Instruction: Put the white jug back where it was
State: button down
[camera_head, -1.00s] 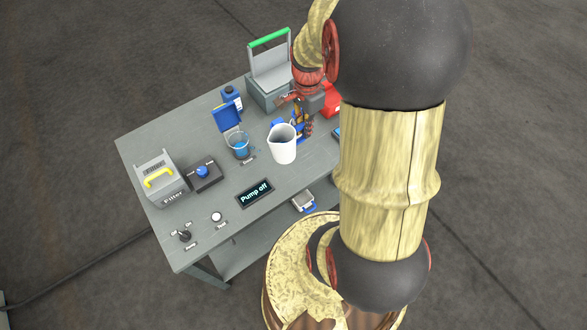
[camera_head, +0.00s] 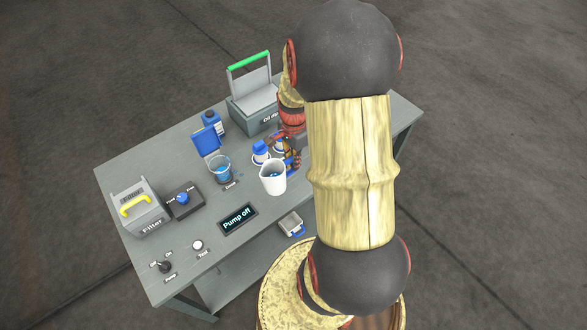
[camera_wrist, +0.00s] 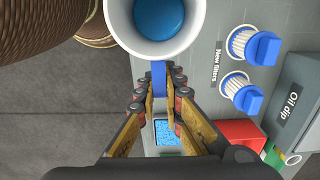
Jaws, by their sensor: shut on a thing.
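The white jug (camera_head: 272,181) is upright near the front edge of the grey table, with blue inside it. Its rim (camera_wrist: 116,22) and the blue contents (camera_wrist: 158,14) show at the top of the wrist view. My gripper (camera_wrist: 160,88) is shut on the jug's blue handle (camera_wrist: 159,74). In the head view my gripper (camera_head: 292,158) is behind and right of the jug, partly hidden by my arm. I cannot tell how far the jug is above the table. No marked place for the jug is clear in view.
On the table (camera_head: 124,172), a clear beaker (camera_head: 220,171) with blue liquid stands left of the jug. Further left are a knob box (camera_head: 184,202) and filter box (camera_head: 140,206). New filters (camera_wrist: 252,45) and the oil dip box (camera_wrist: 298,105) lie near my gripper. A "Pump off" display (camera_head: 238,218) lies in front.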

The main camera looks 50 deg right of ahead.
jog(key=shift+w+d+f+b, duration=0.35)
jog(key=shift+d+f, duration=0.1)
jog(key=shift+f, duration=0.7)
jog(key=shift+w+d+f+b, duration=0.3)
jog(key=shift+d+f, duration=0.15)
jog(key=shift+f, duration=0.7)
jog(key=shift+w+d+f+b, duration=0.35)
jog(key=shift+d+f, duration=0.1)
jog(key=shift+f, duration=0.7)
jog(key=shift+f, duration=0.15)
jog(key=c, duration=2)
grip_release()
jog(key=shift+o, duration=0.4)
